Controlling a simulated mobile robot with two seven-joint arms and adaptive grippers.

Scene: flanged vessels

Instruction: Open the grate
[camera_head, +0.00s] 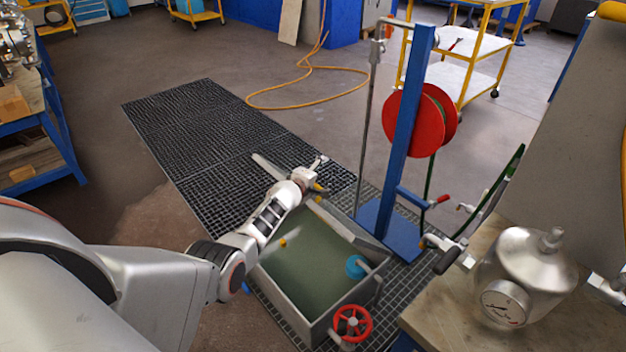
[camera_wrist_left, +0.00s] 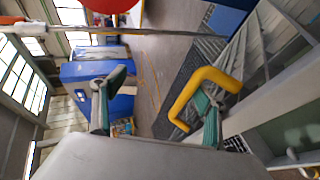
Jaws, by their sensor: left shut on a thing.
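My left gripper (camera_head: 314,178) is at the far edge of a sunken grey tank in the head view. In the left wrist view its two green-padded fingers (camera_wrist_left: 158,98) show, with a bent yellow handle (camera_wrist_left: 207,92) against the right-hand finger. The gripper is shut on this handle, though the finger contact is partly hidden. The tank (camera_head: 352,232) has grey walls and a dull green inside, and my left forearm crosses its left side. Dark floor grating (camera_head: 197,118) lies flat beyond and left of the tank. My right gripper does not show.
A blue post (camera_head: 411,130) with a red hose reel (camera_head: 405,120) stands right of the tank. A red handwheel (camera_head: 352,323) is at its near edge. A bench with a steel vessel (camera_head: 525,270) is at the right.

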